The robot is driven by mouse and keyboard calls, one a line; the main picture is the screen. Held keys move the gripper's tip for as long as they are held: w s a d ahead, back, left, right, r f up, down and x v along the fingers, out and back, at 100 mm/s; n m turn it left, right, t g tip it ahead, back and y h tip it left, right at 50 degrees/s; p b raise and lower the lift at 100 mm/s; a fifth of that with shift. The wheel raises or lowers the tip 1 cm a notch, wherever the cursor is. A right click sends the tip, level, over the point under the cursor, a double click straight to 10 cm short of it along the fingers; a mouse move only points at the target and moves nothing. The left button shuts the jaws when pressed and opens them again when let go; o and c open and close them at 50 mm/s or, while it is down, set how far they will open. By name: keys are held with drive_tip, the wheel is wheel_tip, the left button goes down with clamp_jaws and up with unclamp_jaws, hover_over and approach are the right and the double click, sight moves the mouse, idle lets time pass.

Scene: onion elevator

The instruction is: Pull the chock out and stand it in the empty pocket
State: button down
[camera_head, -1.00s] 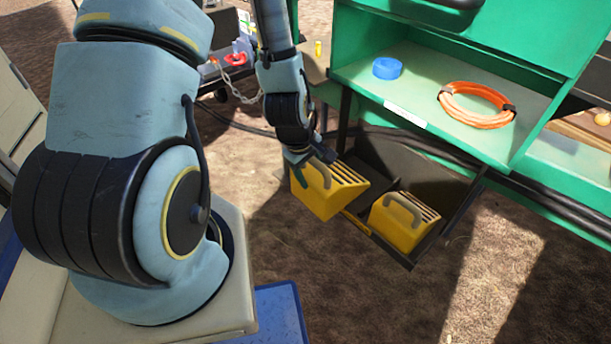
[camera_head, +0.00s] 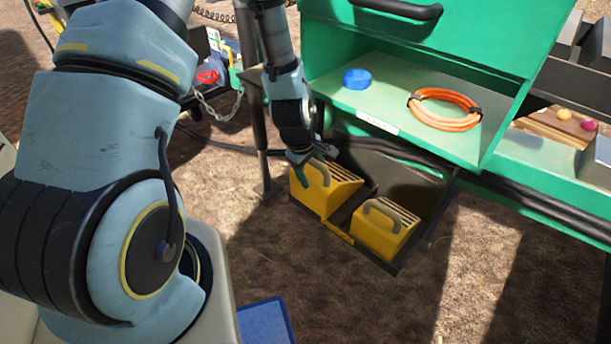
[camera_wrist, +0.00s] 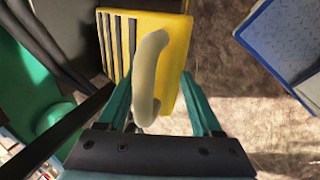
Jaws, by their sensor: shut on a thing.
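A yellow chock (camera_head: 322,194) with a grey handle and slotted top is in the left pocket of the black tray (camera_head: 388,264). It looks roughly upright. Its lower part is hidden behind the tray rim, so I cannot tell if it rests on the floor. My gripper (camera_head: 310,163) is shut on its handle from above. In the wrist view, the pale handle (camera_wrist: 150,75) is between the teal fingers of my gripper (camera_wrist: 158,82). A second yellow chock (camera_head: 385,230) sits in the right pocket, its handle free.
A green cabinet with an open shelf (camera_head: 335,97) stands above and behind the tray, holding a blue roll (camera_head: 357,79) and a coil of orange hose (camera_head: 444,109). Black cables run beside the tray. A chain (camera_head: 217,106) hangs at back left. Bare ground lies in front.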

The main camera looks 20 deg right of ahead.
drive_tip(key=shift+w+d+f, duration=0.1)
drive_tip(key=shift+w+d, duration=0.3)
drive_tip(key=shift+d, duration=0.25)
drive_tip(key=shift+w+d, duration=0.35)
drive_tip(key=shift+d, duration=0.25)
drive_tip(key=shift+w+d+f+b, duration=0.3)
drive_tip(key=shift+d+f+b, duration=0.1)
drive_tip(key=shift+d, duration=0.1)
drive_tip(key=shift+f+b, duration=1.4)
drive_tip(key=shift+f, duration=0.75)
